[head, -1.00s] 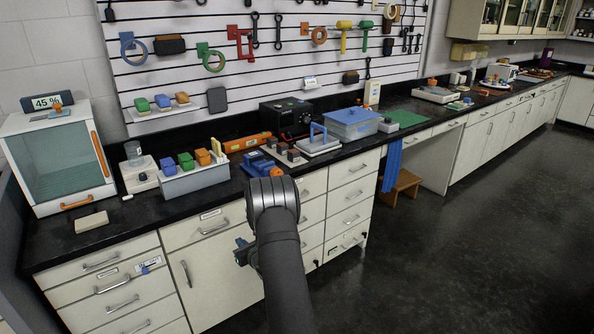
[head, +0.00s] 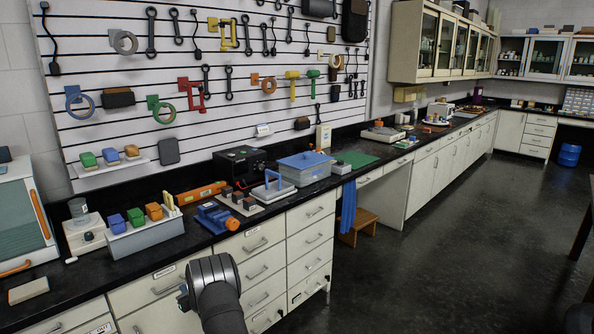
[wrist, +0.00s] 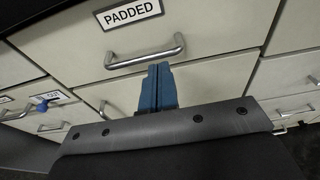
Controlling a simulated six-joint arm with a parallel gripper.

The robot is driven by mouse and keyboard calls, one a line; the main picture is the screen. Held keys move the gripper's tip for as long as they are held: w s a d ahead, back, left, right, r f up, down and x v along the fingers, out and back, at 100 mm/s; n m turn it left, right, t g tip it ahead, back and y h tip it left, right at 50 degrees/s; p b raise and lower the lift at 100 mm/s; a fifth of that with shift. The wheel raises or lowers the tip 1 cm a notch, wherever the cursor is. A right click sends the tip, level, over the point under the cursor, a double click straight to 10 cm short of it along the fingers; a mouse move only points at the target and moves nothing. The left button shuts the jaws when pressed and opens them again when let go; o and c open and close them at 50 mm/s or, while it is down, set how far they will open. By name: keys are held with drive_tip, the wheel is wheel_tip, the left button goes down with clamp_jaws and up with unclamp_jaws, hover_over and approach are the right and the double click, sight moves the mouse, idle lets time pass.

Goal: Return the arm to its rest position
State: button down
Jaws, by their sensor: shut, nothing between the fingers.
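My arm reaches up from the bottom of the head view, in front of the white drawers. My gripper's blue fingers (wrist: 158,90) show in the wrist view, pressed together with nothing between them. They lie in front of a white drawer labelled PADDED (wrist: 185,40), below its metal handle (wrist: 145,54) in the picture. I cannot tell the exact gap to the drawer front. In the head view only a small blue edge of the gripper shows beside my dark wrist link, and most of it is hidden.
The black counter (head: 90,275) runs along the wall above the drawers. On it stand a grey bin with coloured blocks (head: 145,238), a blue clamp (head: 216,218), a blue-lidded box (head: 304,167) and a glass-fronted cabinet (head: 22,225). The dark floor (head: 430,240) at right is open.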

sight(178, 283)
drive_tip(key=shift+x, duration=1.6)
drive_tip(key=shift+r, duration=0.15)
